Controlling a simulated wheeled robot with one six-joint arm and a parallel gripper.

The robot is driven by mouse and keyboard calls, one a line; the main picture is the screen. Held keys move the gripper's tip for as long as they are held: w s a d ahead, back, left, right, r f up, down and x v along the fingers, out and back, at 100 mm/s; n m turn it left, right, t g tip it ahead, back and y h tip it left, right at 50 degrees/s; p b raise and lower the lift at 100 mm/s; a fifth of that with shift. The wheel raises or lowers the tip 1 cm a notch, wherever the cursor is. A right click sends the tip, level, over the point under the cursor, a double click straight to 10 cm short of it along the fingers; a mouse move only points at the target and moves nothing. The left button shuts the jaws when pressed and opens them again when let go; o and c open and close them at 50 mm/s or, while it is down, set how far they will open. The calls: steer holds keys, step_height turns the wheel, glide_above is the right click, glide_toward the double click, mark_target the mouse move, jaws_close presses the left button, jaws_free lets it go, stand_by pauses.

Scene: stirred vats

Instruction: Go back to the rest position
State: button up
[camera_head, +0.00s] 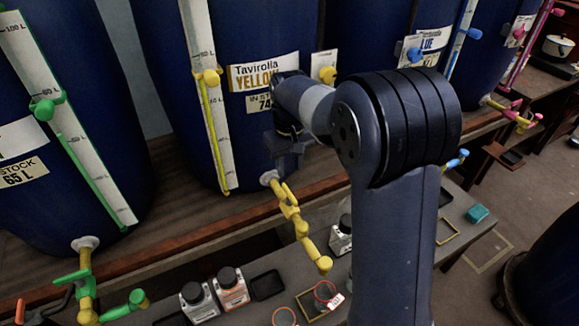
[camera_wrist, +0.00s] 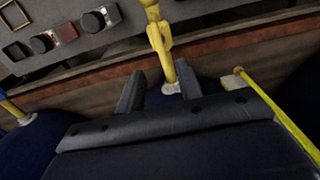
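My gripper (camera_wrist: 160,85) shows in the wrist view with its two dark fingers apart and nothing held between them. Beyond the fingers is the yellow tap (camera_wrist: 158,38), which rises from the vat wall; the fingers look clear of it. In the head view my gripper (camera_head: 287,145) is a dark shape in front of the blue vat (camera_head: 165,60) labelled Tavirolla YELLOW, above the yellow tap (camera_head: 292,215). My arm is stretched toward this vat, and its upper link covers part of the bench. The fingertips are hard to make out in the head view.
A vat with a green tap (camera_head: 85,290) stands at left; a blue-labelled vat (camera_head: 425,45) stands behind my arm. Open floor (camera_head: 520,200) lies at right.

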mark_target(290, 192)
steer(key=shift+f, duration=0.1)
step_height(290, 192, down, 11)
steer(key=shift+r+b, duration=0.1)
steer(key=shift+b, duration=0.25)
steer(key=shift+r+m, duration=0.1)
steer(key=shift+m, duration=0.2)
